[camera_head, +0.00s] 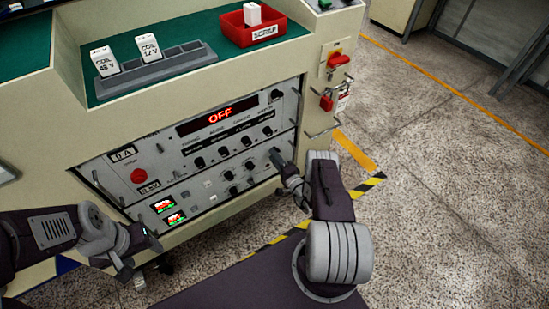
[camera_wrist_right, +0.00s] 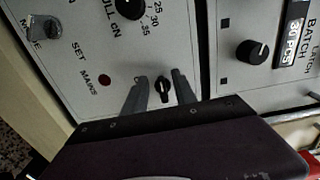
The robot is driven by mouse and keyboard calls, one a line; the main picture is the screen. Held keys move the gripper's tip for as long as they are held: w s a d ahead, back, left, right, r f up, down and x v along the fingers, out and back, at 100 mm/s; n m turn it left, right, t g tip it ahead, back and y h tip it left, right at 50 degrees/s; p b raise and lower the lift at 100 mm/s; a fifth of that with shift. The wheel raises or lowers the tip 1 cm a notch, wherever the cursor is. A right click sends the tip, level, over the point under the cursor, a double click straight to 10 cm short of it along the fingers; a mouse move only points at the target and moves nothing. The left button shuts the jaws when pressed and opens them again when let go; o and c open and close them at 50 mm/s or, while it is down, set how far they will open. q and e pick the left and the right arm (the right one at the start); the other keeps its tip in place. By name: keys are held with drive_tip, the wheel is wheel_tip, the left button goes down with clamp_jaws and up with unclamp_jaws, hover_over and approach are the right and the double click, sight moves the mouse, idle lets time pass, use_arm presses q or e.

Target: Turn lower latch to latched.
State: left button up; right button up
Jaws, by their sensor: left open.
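The control panel (camera_head: 225,150) is on the front of the cream bench. In the right wrist view, a small black winged knob (camera_wrist_right: 163,89), which looks like the lower latch, sits on the grey panel. My right gripper (camera_wrist_right: 160,78) has its two grey fingers apart, one on each side of this knob; I cannot tell if they touch it. In the head view my right gripper (camera_head: 280,160) is at the panel's lower right and hides the latch there. My left gripper (camera_head: 144,256) is open and empty, low and left of the panel.
Near the right gripper are a round black knob (camera_wrist_right: 252,52), a key switch (camera_wrist_right: 43,29) and a red lamp (camera_wrist_right: 104,80). A red switch (camera_head: 339,60) and wire handles are on the bench's right side. A red bin (camera_head: 251,31) and coil rack (camera_head: 155,68) stand on top.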

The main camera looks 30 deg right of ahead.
drive_tip(key=s+p, duration=0.3)
drive_tip(key=s, duration=0.6)
drive_tip(key=shift+d, duration=0.35)
